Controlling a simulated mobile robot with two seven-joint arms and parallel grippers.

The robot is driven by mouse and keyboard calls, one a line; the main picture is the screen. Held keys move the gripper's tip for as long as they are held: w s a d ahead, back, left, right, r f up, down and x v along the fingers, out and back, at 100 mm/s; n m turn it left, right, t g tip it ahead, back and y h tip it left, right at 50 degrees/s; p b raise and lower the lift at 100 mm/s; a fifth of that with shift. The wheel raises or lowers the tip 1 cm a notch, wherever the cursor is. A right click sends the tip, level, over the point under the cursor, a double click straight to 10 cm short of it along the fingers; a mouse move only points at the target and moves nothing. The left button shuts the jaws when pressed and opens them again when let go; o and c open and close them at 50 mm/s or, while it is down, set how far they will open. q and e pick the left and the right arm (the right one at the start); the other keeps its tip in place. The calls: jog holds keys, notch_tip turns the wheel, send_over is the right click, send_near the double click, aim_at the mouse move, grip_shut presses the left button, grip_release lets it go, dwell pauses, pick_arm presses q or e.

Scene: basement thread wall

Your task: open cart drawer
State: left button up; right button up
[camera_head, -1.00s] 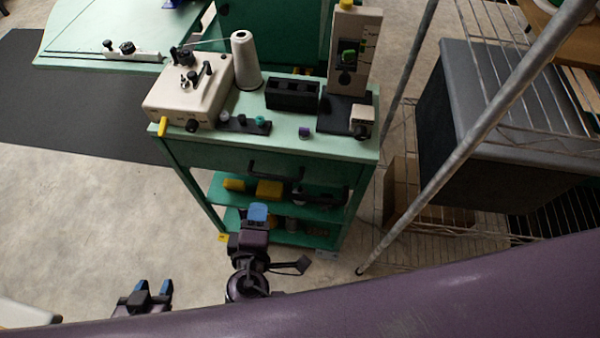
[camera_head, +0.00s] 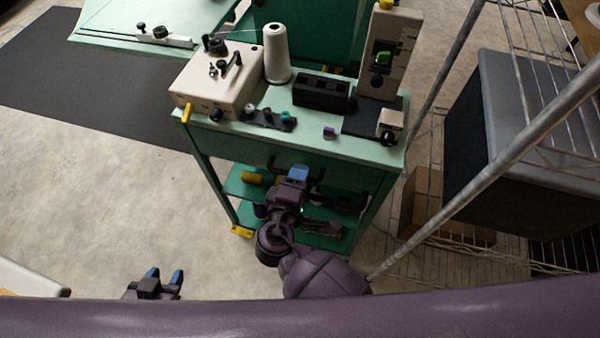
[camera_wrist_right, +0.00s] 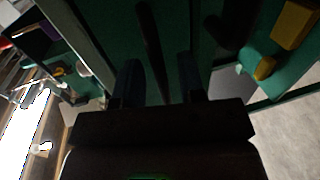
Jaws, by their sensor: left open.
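The green cart (camera_head: 384,200) stands ahead with a drawer (camera_head: 235,144) under its top. The drawer looks shut. Its dark bar handle (camera_head: 271,162) is partly hidden behind my right gripper (camera_head: 298,174), which is at the drawer front. In the right wrist view the handle (camera_wrist_right: 150,40) runs between the two spread fingers of the right gripper (camera_wrist_right: 160,80). The fingers stand apart from the bar on both sides; depth is hard to judge. My left gripper (camera_head: 165,275) is open and empty, low at the left, away from the cart.
The cart top holds a cream machine (camera_head: 218,80), a thread cone (camera_head: 277,55), a black box (camera_head: 321,92) and a second machine (camera_head: 388,52). Lower shelves hold yellow items (camera_head: 252,179). A wire rack (camera_head: 470,150) stands close on the right.

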jog(key=shift+w+d+f, duration=0.1)
jog(key=shift+w+d, duration=0.05)
jog(key=shift+w, duration=0.35)
pick_arm(q)
jog(key=shift+w+d+r, duration=0.1)
jog(key=shift+w+r, duration=0.1)
jog(key=shift+w, duration=0.2)
pick_arm(e)
grip_shut()
pick_arm(q)
jog(key=shift+s+f, duration=0.1)
jog(key=shift+s, duration=0.15)
pick_arm(e)
jog(key=shift+s, duration=0.1)
